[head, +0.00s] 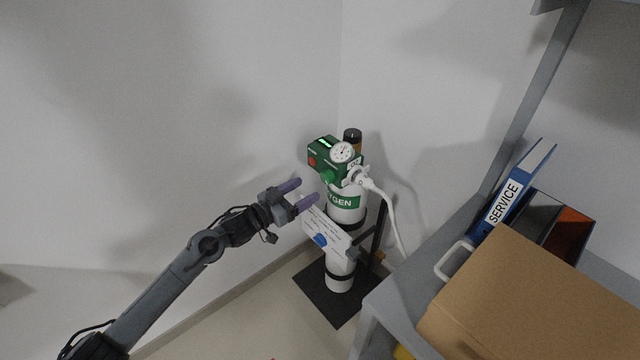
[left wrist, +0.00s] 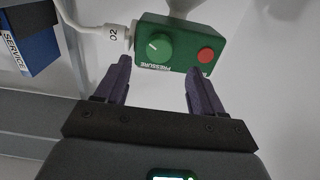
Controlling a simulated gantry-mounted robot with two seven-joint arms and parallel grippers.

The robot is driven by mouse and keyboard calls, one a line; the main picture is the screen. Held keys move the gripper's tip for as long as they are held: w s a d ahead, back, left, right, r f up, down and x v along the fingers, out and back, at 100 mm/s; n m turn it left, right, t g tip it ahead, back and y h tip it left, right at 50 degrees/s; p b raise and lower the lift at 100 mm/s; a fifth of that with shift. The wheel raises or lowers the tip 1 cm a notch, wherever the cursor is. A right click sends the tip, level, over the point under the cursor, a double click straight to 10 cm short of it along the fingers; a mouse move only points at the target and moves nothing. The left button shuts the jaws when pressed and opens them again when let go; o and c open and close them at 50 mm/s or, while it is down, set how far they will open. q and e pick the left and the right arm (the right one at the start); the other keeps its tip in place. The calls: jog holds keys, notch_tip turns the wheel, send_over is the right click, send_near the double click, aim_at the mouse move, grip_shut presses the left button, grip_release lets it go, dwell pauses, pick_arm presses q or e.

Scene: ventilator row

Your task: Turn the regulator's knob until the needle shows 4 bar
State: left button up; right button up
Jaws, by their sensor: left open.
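The green regulator (head: 320,151) sits on top of a white oxygen cylinder (head: 344,212). Its round white gauge (head: 342,152) faces me, but the needle is too small to read. The green knob (head: 328,177) is low on its front. In the left wrist view the knob (left wrist: 155,47) shows a pale pointer mark beside a PRESSURE label, upside down, and the gauge is not seen. My left gripper (head: 305,191) is open and empty, its purple fingers pointing at the regulator, apart from the knob. My right gripper is not in view.
A red button (left wrist: 206,56) is beside the knob. A white hose (head: 385,203) runs from the regulator to the right. A white card (head: 325,232) hangs on the cylinder. A shelf with a cardboard box (head: 530,290) and a blue SERVICE binder (head: 512,190) stands right; walls close behind.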

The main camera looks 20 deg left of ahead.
aim_at(324, 179)
pick_arm(q)
jog(key=x, duration=0.6)
jog(key=shift+w+d+b, duration=0.15)
jog(key=shift+w+b, duration=0.1)
jog(key=shift+b, duration=0.1)
jog(key=c, duration=1)
jog(key=shift+c, duration=0.2)
